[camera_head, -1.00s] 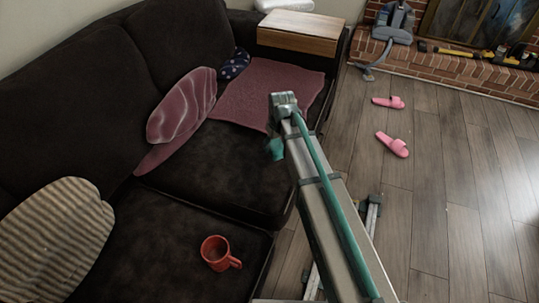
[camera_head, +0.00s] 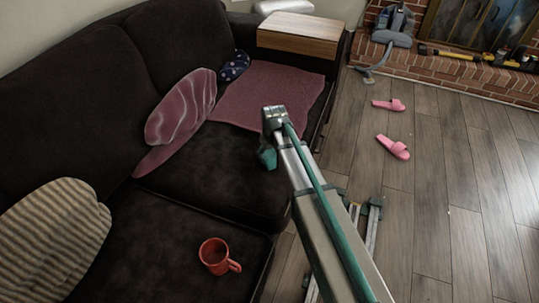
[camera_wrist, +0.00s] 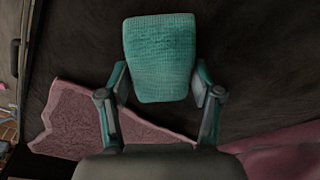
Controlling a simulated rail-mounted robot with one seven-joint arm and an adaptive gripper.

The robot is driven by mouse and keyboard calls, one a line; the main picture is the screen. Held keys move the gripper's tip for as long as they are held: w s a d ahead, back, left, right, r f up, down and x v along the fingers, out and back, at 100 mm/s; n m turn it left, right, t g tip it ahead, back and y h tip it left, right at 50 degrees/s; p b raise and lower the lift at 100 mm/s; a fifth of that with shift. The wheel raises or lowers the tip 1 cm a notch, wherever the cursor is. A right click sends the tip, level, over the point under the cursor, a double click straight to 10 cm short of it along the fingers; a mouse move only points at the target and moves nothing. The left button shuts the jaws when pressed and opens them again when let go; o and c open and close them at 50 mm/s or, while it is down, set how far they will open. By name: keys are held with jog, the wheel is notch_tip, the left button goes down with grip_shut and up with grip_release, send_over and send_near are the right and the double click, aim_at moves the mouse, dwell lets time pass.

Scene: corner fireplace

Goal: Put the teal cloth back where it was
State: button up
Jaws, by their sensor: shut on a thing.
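The teal cloth (camera_wrist: 160,58) is a folded, textured pad held between the two fingers of my gripper (camera_wrist: 160,82) in the wrist view. My gripper is shut on it, with a finger at each side. In the head view a small part of the teal cloth (camera_head: 267,158) shows below the end of my arm, over the dark sofa seat (camera_head: 215,172). My arm hides most of the gripper there. I cannot tell how high the cloth is above the seat.
A red mug (camera_head: 213,254) stands on the near seat. A pink blanket (camera_head: 265,92), a wavy pink cushion (camera_head: 181,106), a navy cushion (camera_head: 234,66) and a striped cushion (camera_head: 55,235) lie on the sofa. A wooden tray (camera_head: 300,33) covers the far armrest. Pink slippers (camera_head: 393,147) lie on the floor.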

aim_at(271, 157)
jog(key=shift+f, duration=0.1)
jog(key=o, duration=1.1)
notch_tip(271, 157, up, 12)
jog(key=s+p, duration=0.1)
jog(key=p, duration=0.1)
jog(key=shift+s+d+p, duration=0.3)
jog(key=shift+d, duration=0.15)
